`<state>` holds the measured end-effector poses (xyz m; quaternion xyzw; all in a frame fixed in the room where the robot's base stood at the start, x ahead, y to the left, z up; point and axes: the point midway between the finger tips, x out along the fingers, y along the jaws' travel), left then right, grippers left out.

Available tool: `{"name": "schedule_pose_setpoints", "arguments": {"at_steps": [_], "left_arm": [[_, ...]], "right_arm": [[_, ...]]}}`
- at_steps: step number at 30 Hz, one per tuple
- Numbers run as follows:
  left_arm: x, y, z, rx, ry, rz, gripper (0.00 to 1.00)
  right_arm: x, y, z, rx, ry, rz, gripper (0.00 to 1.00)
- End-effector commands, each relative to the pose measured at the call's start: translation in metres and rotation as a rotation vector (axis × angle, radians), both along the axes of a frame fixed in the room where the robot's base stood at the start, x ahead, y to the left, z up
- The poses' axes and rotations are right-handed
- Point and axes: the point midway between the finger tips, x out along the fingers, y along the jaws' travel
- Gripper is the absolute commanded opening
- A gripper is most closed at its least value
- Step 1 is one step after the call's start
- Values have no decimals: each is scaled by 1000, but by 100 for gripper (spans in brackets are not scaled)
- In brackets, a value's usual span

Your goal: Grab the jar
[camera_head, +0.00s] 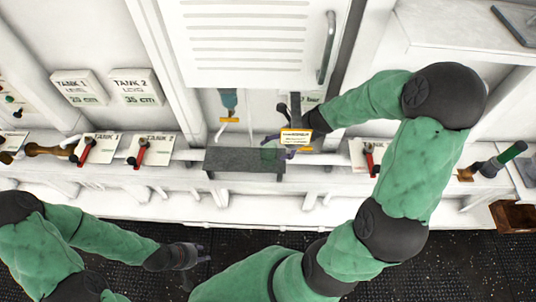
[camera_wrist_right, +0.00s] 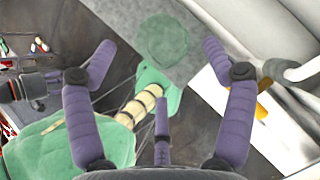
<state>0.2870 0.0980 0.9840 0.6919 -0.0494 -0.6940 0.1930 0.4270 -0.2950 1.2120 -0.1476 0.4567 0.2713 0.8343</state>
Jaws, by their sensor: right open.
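A translucent green round thing, which I take to be the jar (camera_head: 268,155), stands on a small grey shelf (camera_head: 230,161) in the head view. In the right wrist view the jar (camera_wrist_right: 165,38) is a pale green disc on the grey slab, between and beyond the fingertips. My right gripper (camera_head: 280,145) is close beside the jar, its purple fingers (camera_wrist_right: 158,50) spread and empty. Whether a finger touches the jar cannot be told. My left gripper (camera_head: 195,258) hangs low over the dark floor, away from the shelf; its finger opening is unclear.
Red-handled valves (camera_head: 87,150) line the white ledge left of the shelf, with another (camera_head: 369,160) to the right. A louvred white panel (camera_head: 250,40) with a handle is above. A brown box (camera_head: 514,216) sits at far right. The dark floor in front looks clear.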

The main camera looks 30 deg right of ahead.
Motion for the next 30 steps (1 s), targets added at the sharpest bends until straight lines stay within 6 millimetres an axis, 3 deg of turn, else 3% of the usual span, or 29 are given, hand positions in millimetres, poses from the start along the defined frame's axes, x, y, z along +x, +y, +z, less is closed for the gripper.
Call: {"name": "schedule_pose_setpoints", "arguments": {"at_steps": [12, 22, 23, 30], "left_arm": [[0, 0, -14, 0, -1, 0, 40], [0, 0, -14, 0, -1, 0, 40], [0, 0, -14, 0, -1, 0, 40], [0, 0, -14, 0, -1, 0, 40]], "right_arm": [[23, 12, -40, 1, 0, 1, 84], [26, 14, -44, -1, -1, 0, 84], [26, 14, -44, -1, -1, 0, 78], [26, 14, -44, -1, -1, 0, 10]]}}
